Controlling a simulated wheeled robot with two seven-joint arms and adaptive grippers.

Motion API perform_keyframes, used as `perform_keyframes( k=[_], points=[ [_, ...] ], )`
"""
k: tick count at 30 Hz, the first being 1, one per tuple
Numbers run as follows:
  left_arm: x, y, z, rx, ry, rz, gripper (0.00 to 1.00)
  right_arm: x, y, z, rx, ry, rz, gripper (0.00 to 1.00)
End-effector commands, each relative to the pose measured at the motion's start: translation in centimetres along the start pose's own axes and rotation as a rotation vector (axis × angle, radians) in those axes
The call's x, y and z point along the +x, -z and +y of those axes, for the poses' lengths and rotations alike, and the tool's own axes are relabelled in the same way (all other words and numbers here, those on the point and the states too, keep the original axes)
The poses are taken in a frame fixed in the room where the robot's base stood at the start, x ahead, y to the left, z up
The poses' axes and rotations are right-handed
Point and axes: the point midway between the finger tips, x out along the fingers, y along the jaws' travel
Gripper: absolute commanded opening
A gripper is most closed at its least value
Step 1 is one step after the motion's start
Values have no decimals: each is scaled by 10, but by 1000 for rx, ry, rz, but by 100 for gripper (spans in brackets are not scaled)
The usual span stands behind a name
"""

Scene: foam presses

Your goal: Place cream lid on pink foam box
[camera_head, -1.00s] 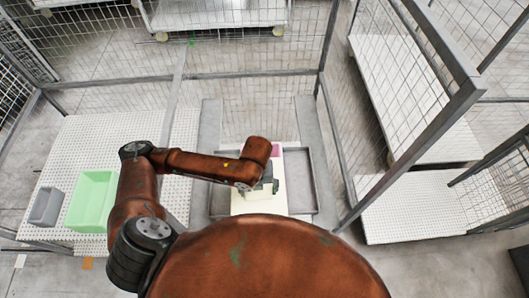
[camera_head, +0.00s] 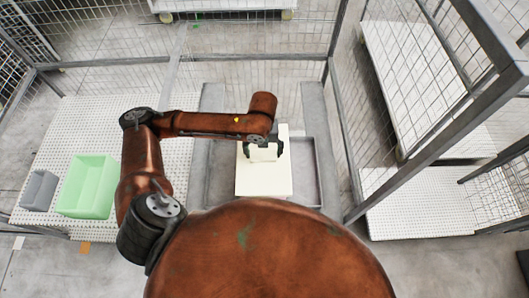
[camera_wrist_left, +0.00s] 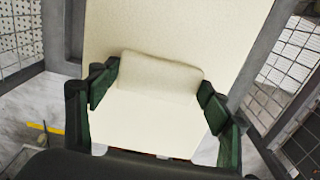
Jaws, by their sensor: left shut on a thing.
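The cream lid (camera_head: 264,181) is a flat pale plate with a raised block handle. In the head view it lies over the middle of a grey tray. My left gripper (camera_head: 264,149) is shut on the handle, and the fingers (camera_wrist_left: 158,92) stand at both ends of the block in the left wrist view. The lid's broad surface (camera_wrist_left: 180,25) fills the middle of that view. The pink foam box is hidden; no clear pink shows now. I cannot tell whether the lid touches it. My right gripper is out of view.
The grey tray (camera_head: 318,172) has a low rim around the lid. A green bin (camera_head: 88,187) and a small grey bin (camera_head: 39,191) stand on the white perforated table at left. Mesh fencing and a grey frame post (camera_head: 425,135) bound the right side.

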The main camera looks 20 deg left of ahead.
Motion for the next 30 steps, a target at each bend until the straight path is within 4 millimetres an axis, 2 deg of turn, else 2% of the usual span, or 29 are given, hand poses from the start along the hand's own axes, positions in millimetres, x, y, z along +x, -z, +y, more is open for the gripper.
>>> perform_keyframes(
  k=[1, 4, 8, 11, 15, 18, 20, 24, 27, 30],
  points=[
    [6, -10, 0, -4, -4, 1, 51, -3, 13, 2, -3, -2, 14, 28],
    [25, -24, 1, -3, -2, -1, 51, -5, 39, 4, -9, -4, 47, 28],
    [42, -37, 3, -4, -1, -5, 51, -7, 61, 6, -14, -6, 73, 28],
    [51, -45, 2, -3, 0, -4, 51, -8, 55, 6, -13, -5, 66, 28],
    [58, -52, 0, -2, -1, -4, 51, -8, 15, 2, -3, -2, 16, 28],
    [68, -54, 0, -1, -2, 1, 51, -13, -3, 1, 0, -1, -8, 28],
    [77, -53, 0, 0, -3, 0, 51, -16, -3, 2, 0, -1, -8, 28],
    [90, -54, 0, 0, -1, -3, 51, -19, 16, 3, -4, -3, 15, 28],
    [91, -55, 0, 0, -1, -5, 51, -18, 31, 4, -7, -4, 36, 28],
    [91, -54, 0, 1, -1, -4, 51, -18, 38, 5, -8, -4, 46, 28]
  ],
)
